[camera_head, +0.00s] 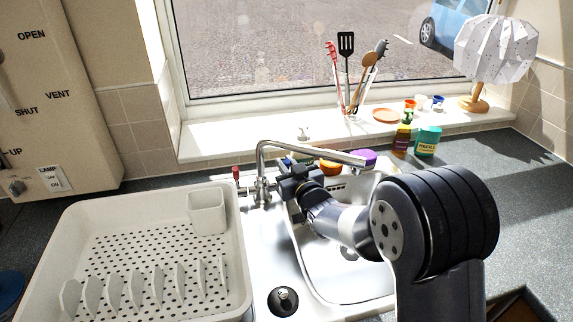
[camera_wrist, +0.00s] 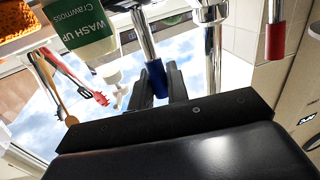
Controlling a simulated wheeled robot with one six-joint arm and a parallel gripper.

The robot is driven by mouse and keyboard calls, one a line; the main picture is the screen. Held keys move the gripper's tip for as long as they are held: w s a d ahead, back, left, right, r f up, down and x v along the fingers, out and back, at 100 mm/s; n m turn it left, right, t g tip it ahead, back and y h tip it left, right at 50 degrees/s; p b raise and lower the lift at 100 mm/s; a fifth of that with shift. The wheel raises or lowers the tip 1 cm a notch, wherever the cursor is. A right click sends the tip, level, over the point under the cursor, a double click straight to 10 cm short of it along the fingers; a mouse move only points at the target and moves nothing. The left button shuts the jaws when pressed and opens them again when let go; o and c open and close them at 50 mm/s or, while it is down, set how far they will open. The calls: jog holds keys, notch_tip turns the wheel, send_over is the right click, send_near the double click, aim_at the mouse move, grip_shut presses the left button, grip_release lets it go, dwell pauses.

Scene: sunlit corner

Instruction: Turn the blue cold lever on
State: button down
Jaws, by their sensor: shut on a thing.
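The chrome tap (camera_head: 262,165) stands at the back of the sink, with its spout reaching right over the bowl. The red-tipped lever (camera_head: 236,172) is on its left side; it also shows at the right of the wrist view (camera_wrist: 276,40). The blue cold lever (camera_wrist: 157,84) shows in the wrist view as a chrome stem with a blue end. My gripper (camera_head: 286,182) is at the tap's right side, its dark fingers (camera_wrist: 162,78) closed around the blue end. In the head view my gripper hides the blue lever. I see no clear water stream.
A white dish rack (camera_head: 75,215) fills the left counter. The steel sink bowl (camera_head: 335,265) lies below my arm. A wash-up bottle (camera_wrist: 85,35) is close to my gripper in the wrist view. A green tub (camera_head: 428,141) and utensils (camera_head: 346,75) stand by the window.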

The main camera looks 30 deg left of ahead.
jog(key=shift+s+d+f+y+b, duration=0.2)
jog(key=shift+f+y+b, duration=0.15)
jog(key=shift+b, duration=1.7)
jog(key=shift+s+d+r+t+b, duration=0.1)
jog(key=shift+s+r+t+b, duration=0.15)
jog(key=shift+b, duration=0.6)
jog(key=shift+w, duration=0.1)
jog(key=c, duration=1.4)
grip_release()
jog(key=b+v, duration=0.2)
jog(key=v, duration=0.9)
jog(key=shift+f, duration=0.15)
jog(key=shift+c, duration=0.6)
